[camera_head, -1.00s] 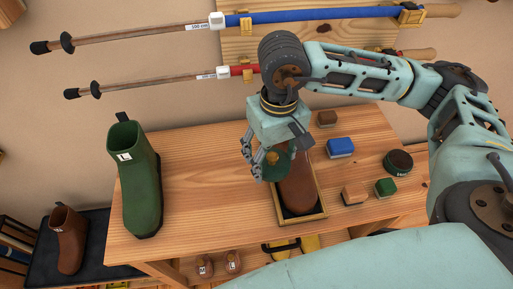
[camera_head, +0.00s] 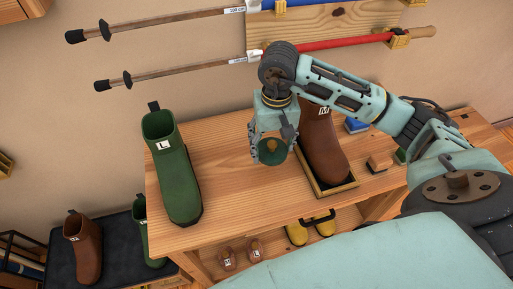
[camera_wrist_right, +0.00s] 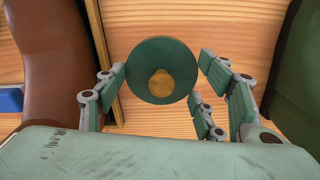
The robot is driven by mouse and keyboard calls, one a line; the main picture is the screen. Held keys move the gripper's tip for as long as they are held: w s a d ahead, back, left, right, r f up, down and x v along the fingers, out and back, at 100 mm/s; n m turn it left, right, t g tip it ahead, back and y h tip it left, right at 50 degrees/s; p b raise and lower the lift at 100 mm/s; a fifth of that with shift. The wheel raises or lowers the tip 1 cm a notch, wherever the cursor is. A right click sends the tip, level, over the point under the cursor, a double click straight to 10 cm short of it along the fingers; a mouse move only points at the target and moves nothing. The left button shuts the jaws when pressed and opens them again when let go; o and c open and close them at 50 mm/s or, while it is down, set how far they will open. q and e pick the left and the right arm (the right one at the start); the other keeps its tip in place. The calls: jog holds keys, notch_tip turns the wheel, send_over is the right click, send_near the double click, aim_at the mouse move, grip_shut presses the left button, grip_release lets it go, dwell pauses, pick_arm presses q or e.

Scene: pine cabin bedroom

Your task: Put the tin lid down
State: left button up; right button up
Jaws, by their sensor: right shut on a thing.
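The tin lid (camera_head: 272,157) is a dark green disc with a yellow-brown knob. My right gripper (camera_head: 271,150) is shut on it. In the right wrist view the lid (camera_wrist_right: 150,88) sits between the finger pads (camera_wrist_right: 160,88), with pads touching or very near its rim on both sides. The gripper is over bare wooden tabletop (camera_head: 238,190), between the green boot and the brown boot. The gap between lid and table is hard to judge. My left gripper is not in view.
A tall green boot (camera_head: 175,175) stands on the left of the table. A brown boot (camera_head: 322,145) stands in a shallow tray (camera_head: 335,191) right of the lid. Brushes, one blue (camera_head: 356,125) and one tan (camera_head: 380,161), lie further right, partly behind my arm.

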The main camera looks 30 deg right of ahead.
jog(key=p, duration=0.1)
send_over(252, 167)
jog(key=shift+s+d+f, duration=0.1)
jog(key=shift+d+f, duration=0.05)
jog(key=shift+f, duration=0.5)
jog(key=shift+s+d+f, duration=0.1)
jog(key=shift+f, duration=0.5)
jog(key=shift+w+a+f, duration=0.25)
jog(key=shift+a+f, duration=0.05)
jog(key=shift+f, duration=0.15)
notch_tip(252, 167, down, 3)
jog(key=shift+f+p, duration=0.15)
jog(key=shift+p, duration=0.5)
jog(key=shift+f, duration=0.25)
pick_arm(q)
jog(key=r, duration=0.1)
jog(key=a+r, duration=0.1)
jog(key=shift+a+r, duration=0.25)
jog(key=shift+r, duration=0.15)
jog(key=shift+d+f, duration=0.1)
pick_arm(e)
jog(key=shift+d+f+b, duration=0.1)
jog(key=shift+f+b, duration=0.35)
jog(key=shift+b, duration=0.2)
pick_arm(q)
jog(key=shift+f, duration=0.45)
pick_arm(e)
jog(key=o, duration=1)
